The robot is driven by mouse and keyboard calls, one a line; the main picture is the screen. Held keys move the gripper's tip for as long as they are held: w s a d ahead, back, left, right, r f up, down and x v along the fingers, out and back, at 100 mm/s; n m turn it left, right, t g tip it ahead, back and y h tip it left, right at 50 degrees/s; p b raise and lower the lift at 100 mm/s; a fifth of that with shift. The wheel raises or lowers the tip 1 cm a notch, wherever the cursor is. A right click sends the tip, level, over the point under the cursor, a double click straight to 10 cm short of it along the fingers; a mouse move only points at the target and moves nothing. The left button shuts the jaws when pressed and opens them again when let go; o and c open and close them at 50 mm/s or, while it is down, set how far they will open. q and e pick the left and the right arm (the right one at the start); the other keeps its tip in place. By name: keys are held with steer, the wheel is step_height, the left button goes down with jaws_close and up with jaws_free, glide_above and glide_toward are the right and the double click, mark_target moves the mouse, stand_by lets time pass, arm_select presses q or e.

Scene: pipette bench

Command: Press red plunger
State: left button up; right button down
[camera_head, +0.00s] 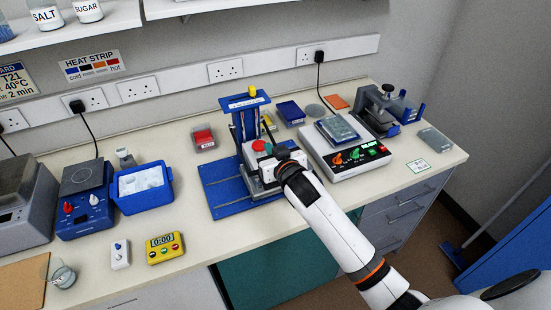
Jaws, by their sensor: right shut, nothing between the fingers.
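The red plunger (258,145) shows as a small red cap at the front of a blue stand (222,191), below the stand's upright column. A small teal piece sits just right of it. My right arm reaches in from the lower right. Its gripper (264,172) is shut and empty, at the front of the stand, just below the red plunger in the picture. I cannot tell whether it touches the stand or the plunger. The wrist hides part of the stand's right side. My left gripper is out of view.
A white device with knobs (345,163) stands to the right. A blue ice box (142,190), a blue hotplate (84,207) and a yellow timer (166,248) stand to the left. A clear box with red contents (203,139) is behind. Bench front, left of the stand, has bare room.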

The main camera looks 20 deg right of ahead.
steer(key=v, duration=0.4)
steer(key=shift+w+a+b, duration=0.1)
steer(key=shift+b, duration=0.3)
steer(key=shift+w, duration=0.1)
